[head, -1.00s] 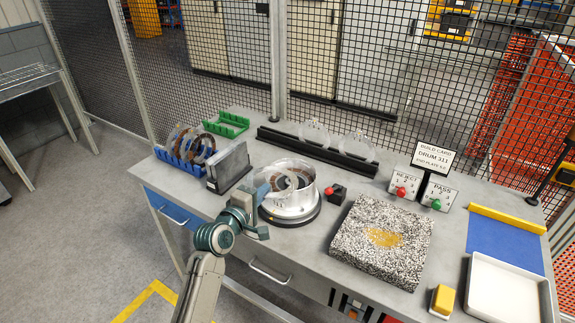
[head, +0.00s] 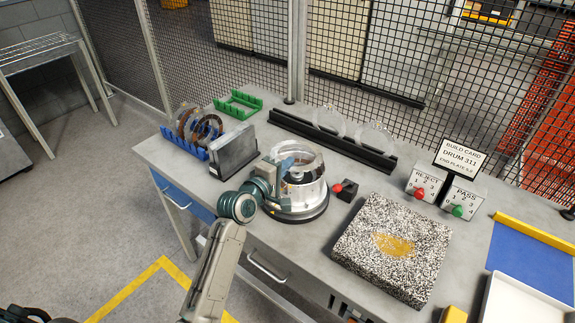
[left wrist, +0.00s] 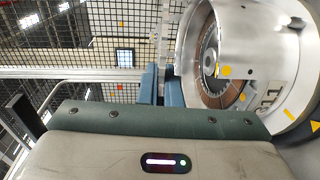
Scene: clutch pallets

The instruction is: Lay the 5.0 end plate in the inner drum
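The inner drum (head: 303,190) is a silvery cylinder with a clear upper rim, upright on a dark round base. My left gripper (head: 288,170) is at its left rim in the head view. I cannot read the plate's thickness. Two clear discs (head: 330,120) stand in a black rack. My right gripper is not in view.
A grey upright block (head: 233,152) and a blue rack (head: 184,145) with rings stand left of the drum. A small black block with a red knob (head: 346,189) is close at its right. A speckled slab (head: 393,250) lies farther right. The build card (head: 460,158) reads "END PLATE 5.0".

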